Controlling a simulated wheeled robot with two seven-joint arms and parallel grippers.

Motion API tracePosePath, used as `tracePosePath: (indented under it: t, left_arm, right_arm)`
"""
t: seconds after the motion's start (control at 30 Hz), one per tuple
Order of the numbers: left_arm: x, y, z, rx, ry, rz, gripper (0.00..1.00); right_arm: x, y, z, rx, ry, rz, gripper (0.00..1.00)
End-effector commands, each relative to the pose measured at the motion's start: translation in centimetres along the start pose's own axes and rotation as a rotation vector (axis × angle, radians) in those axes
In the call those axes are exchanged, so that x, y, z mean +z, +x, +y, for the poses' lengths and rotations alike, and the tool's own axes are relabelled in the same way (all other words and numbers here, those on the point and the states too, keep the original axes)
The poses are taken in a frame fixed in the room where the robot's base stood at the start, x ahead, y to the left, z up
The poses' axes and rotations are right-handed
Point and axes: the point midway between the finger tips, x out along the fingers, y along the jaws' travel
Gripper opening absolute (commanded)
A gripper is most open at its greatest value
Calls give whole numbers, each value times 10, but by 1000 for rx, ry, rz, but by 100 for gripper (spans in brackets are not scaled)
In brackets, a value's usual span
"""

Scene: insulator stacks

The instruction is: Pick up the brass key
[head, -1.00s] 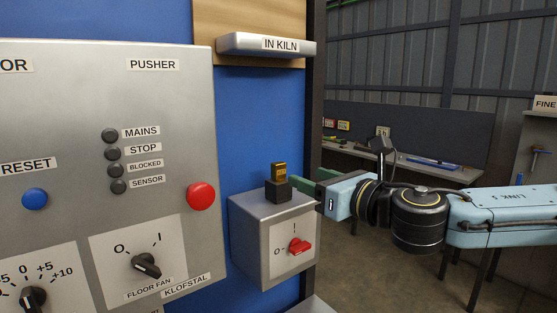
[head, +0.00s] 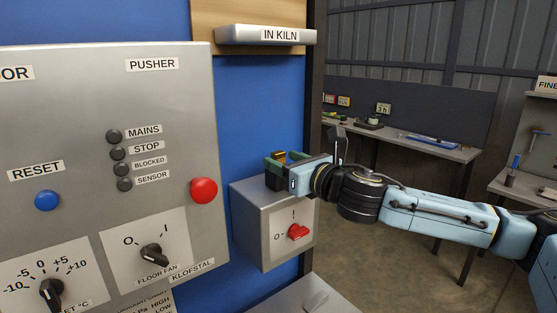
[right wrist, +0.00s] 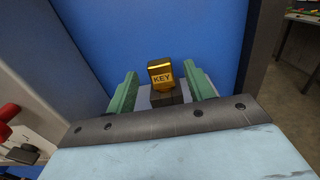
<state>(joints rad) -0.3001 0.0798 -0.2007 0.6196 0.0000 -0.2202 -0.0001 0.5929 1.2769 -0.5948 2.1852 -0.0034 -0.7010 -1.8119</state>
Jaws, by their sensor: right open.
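The brass key (right wrist: 162,75) has a gold head marked KEY and stands upright in a dark block (right wrist: 166,98) on top of a grey switch box (head: 262,224). In the head view the key (head: 280,157) is mostly hidden by my right gripper (head: 285,161). In the right wrist view my right gripper (right wrist: 163,88) is open, with one green finger on each side of the key and clear space between. I cannot tell how far the fingertips reach past it. My left gripper is not in view.
The switch box carries a red rotary switch (head: 297,232) on its front. A grey control panel (head: 85,90) with a red button (head: 204,190) stands at the left. An IN KILN sign (head: 266,36) juts out above. A workbench (head: 430,143) stands behind at the right.

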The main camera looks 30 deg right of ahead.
Motion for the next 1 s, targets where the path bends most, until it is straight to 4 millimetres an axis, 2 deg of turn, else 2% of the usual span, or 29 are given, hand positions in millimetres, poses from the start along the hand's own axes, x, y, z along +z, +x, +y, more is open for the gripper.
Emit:
tracePosePath:
  t: [0.1,0.2,0.5,0.87,0.9,1.0]
  left_arm:
    - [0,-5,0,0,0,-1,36]
    - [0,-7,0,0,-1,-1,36]
    - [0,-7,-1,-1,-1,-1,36]
    - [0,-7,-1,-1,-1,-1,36]
    - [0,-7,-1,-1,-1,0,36]
    - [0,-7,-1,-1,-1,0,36]
  right_arm:
    - [1,17,-1,0,5,-3,53]
    - [0,26,-1,0,3,-2,53]
    - [-1,29,-1,-1,0,0,53]
    - [-1,29,-1,-1,0,0,6]
    - [-1,29,-1,-1,0,-1,3]
    - [-1,29,-1,-1,0,-1,3]
